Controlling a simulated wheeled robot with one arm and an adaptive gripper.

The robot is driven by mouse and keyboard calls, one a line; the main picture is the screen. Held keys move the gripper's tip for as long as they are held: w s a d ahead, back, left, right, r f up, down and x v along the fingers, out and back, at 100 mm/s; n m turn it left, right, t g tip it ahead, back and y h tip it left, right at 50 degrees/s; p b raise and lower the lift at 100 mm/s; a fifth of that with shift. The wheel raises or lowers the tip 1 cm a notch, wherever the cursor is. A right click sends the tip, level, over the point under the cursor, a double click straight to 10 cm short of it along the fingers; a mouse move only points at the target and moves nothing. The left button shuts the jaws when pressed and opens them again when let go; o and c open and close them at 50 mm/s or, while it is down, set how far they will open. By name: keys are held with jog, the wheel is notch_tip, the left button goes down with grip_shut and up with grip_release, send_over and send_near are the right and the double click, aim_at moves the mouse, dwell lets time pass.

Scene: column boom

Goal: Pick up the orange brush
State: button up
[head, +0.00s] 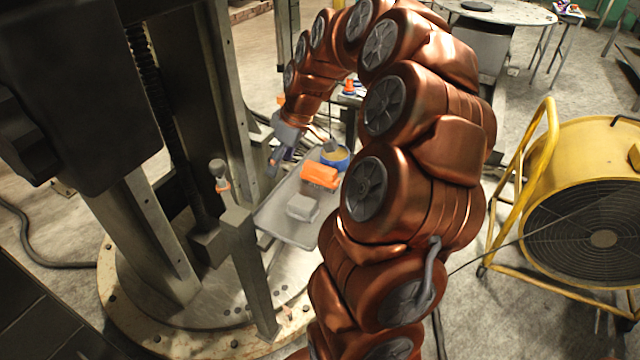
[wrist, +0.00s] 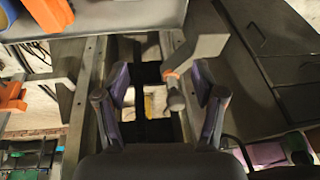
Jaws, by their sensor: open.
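An orange blocky thing (head: 320,175), which seems to be the brush, lies on a grey tray (head: 272,212); bristles cannot be made out. My gripper (head: 279,157) is over the tray's left edge, left of the orange thing and apart from it. In the wrist view my gripper (wrist: 165,105) is open, with nothing between its fingers. There an orange piece (wrist: 50,13) shows on the grey tray (wrist: 120,12) at the top left, outside the fingers.
A grey block (head: 303,207) and a blue container with yellow inside (head: 336,158) share the tray. A metal post (head: 247,265) with a grey, orange-banded thing (head: 220,176) stands at left. A yellow fan (head: 590,190) stands right. Machine uprights are close to my gripper.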

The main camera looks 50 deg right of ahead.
jog(key=t+h+b, duration=0.1)
jog(key=b, duration=0.1)
send_near(322, 168)
jog(key=x, duration=0.4)
jog(key=shift+s+d+f, duration=0.15)
jog(key=shift+d+f, duration=0.05)
jog(key=shift+f, duration=0.15)
jog(key=shift+w+p+x, duration=0.15)
jog(key=shift+p+x, duration=0.25)
jog(key=shift+x, duration=1.45)
jog(key=shift+w+p+x, duration=0.1)
jog(key=shift+p+x, duration=0.3)
jog(key=shift+x, duration=1.45)
jog(key=shift+a+r, duration=0.1)
grip_shut()
